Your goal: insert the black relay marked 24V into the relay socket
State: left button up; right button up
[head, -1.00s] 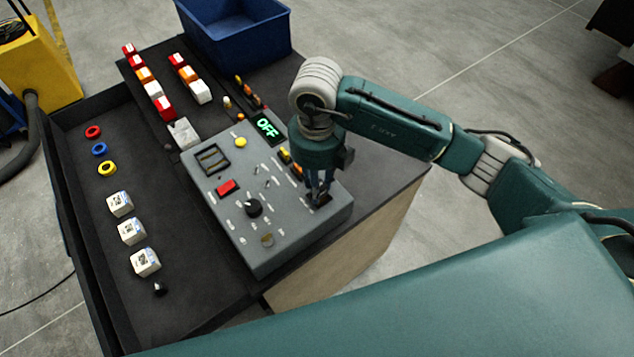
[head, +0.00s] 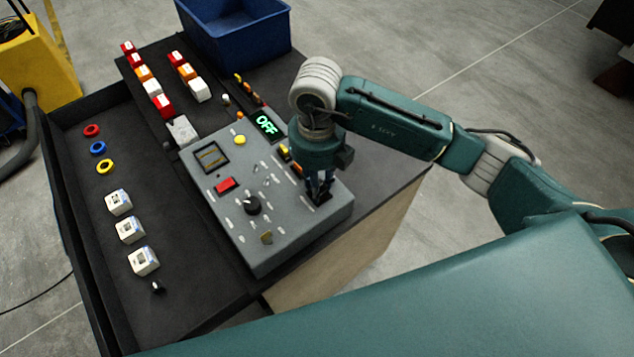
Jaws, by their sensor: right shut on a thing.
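My right gripper (head: 319,190) points straight down over the right corner of the grey control panel (head: 275,245). It is shut on a small dark thing at the panel surface, which I take to be the black relay (head: 323,199). The relay is mostly hidden by the fingers, and its marking is too small to read. The relay socket is hidden under the fingers and the relay, so I cannot tell how deep the relay sits. My left gripper is not in view.
A blue bin (head: 240,42) stands behind. Red, orange and white blocks stand in rows.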

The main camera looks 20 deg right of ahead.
jog(key=shift+f, duration=0.1)
jog(key=o, duration=1.1)
notch_tip(320, 180, up, 12)
